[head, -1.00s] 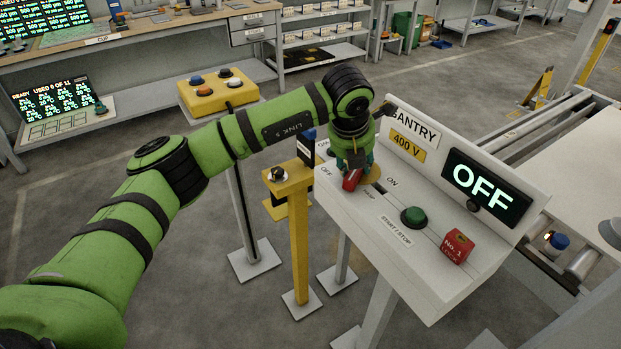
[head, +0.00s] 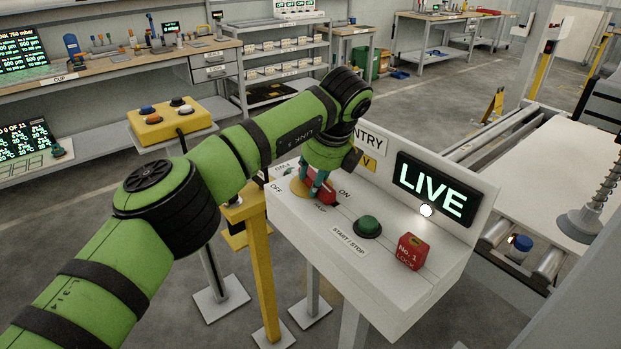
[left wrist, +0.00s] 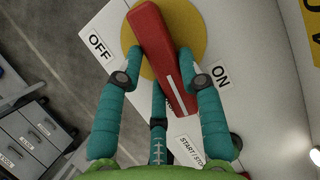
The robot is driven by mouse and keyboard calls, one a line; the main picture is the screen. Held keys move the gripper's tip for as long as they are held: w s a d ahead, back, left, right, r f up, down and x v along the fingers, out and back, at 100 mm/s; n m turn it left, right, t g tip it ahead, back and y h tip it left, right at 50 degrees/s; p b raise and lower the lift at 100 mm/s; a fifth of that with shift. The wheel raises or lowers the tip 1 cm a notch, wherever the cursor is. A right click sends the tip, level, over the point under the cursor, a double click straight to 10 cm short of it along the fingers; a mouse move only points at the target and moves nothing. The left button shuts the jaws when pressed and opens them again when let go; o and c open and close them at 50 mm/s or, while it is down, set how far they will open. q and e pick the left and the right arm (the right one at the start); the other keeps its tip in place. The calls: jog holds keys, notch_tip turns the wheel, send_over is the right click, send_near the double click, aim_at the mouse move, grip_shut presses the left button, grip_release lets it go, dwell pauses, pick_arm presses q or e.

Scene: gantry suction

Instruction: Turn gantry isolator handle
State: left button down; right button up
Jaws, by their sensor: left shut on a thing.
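The isolator handle is a red bar with a white line at one end; it shows in the left wrist view (left wrist: 162,55) and, partly hidden, in the head view (head: 323,197). It sits on a yellow disc (left wrist: 196,35) on the white gantry panel (head: 400,270). My right gripper is not seen.
A green start/stop button (head: 367,227) and a red No. 1 lock (head: 411,251) stand on the panel to the right of the handle. A yellow post (head: 261,270) stands left of the panel. A roller conveyor (head: 545,268) lies to the right.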

pick_arm(q)
jog(key=shift+w+d+r+n, duration=0.1)
jog(key=shift+d+r+n, duration=0.05)
jog(key=shift+n, duration=0.45)
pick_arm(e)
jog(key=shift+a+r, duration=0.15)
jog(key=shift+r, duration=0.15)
pick_arm(q)
jog(key=shift+n, duration=0.3)
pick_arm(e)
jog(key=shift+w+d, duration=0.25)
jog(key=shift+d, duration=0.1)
pick_arm(q)
jog(key=c, duration=1)
grip_release()
jog(key=shift+o, duration=1.1)
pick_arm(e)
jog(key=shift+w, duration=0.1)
pick_arm(q)
jog(key=v, duration=1.1)
jog(key=shift+d+r, duration=0.35)
jog(key=shift+r, duration=0.05)
jog(key=shift+w, duration=0.1)
